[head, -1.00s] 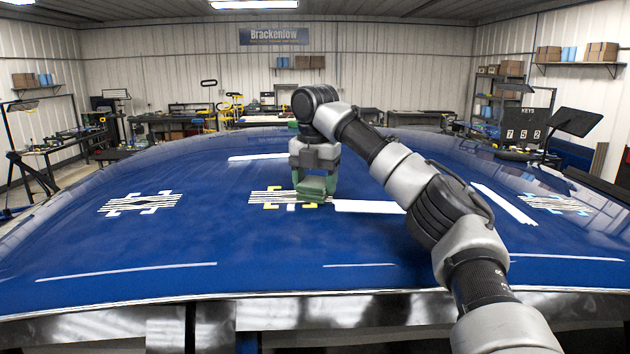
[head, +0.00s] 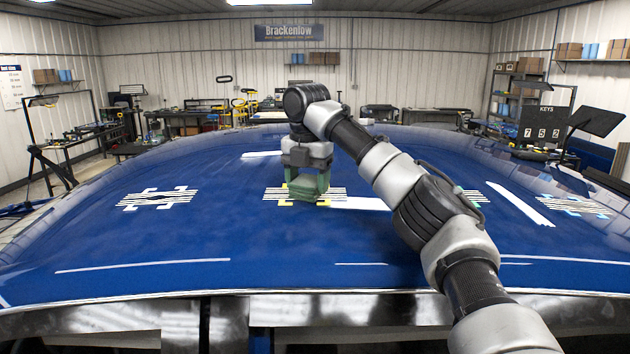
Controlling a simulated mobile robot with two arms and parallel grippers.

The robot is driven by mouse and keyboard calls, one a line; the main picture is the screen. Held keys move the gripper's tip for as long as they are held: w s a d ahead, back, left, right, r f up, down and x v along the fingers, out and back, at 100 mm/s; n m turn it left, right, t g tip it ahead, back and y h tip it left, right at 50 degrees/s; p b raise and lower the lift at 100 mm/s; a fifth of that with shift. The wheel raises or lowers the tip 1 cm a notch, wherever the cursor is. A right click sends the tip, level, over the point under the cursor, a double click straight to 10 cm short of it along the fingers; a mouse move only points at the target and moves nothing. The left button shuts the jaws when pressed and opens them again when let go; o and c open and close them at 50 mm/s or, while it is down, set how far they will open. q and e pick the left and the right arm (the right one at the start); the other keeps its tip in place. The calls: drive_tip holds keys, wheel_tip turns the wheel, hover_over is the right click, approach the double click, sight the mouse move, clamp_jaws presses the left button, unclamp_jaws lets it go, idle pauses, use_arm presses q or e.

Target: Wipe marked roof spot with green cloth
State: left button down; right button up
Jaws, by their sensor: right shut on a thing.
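The blue car roof (head: 230,225) fills the middle of the head view. The marked spot, a striped patch with yellow corner brackets (head: 323,203), lies near the roof's middle. My right gripper (head: 307,172) comes down over it from above, shut on the folded green cloth (head: 303,188). The cloth is over the middle of the spot and hides part of the stripes and the far brackets. It looks down at the roof surface, but I cannot tell how firmly it touches. My left gripper is not in view.
Another striped patch with white brackets (head: 155,198) lies on the roof at left, and one with pale blue brackets (head: 575,205) at right. My right arm partly hides another pale mark. A dark panel reading KEYS 752 (head: 545,122) stands behind the roof. Workbenches line the walls.

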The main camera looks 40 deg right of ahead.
sight(280, 195)
drive_tip(key=shift+w+a, duration=0.9)
drive_tip(key=shift+a, duration=0.2)
drive_tip(key=shift+w+a, duration=0.9)
drive_tip(key=shift+a, duration=0.15)
drive_tip(key=shift+w+a+f, duration=0.1)
drive_tip(key=shift+f, duration=0.1)
drive_tip(key=shift+s+d+r, duration=0.1)
drive_tip(key=shift+s+d, duration=1.05)
drive_tip(key=shift+d, duration=0.2)
drive_tip(key=shift+s+d+r, duration=0.1)
drive_tip(key=shift+s+d, duration=1)
drive_tip(key=shift+d, duration=0.25)
drive_tip(key=shift+s+d+f, duration=0.1)
drive_tip(key=shift+s+d, duration=1.15)
drive_tip(key=shift+d, duration=0.1)
wheel_tip(280, 195, up, 2)
drive_tip(key=shift+w+r, duration=0.15)
drive_tip(key=shift+a+r, duration=0.15)
drive_tip(key=shift+r, duration=1.7)
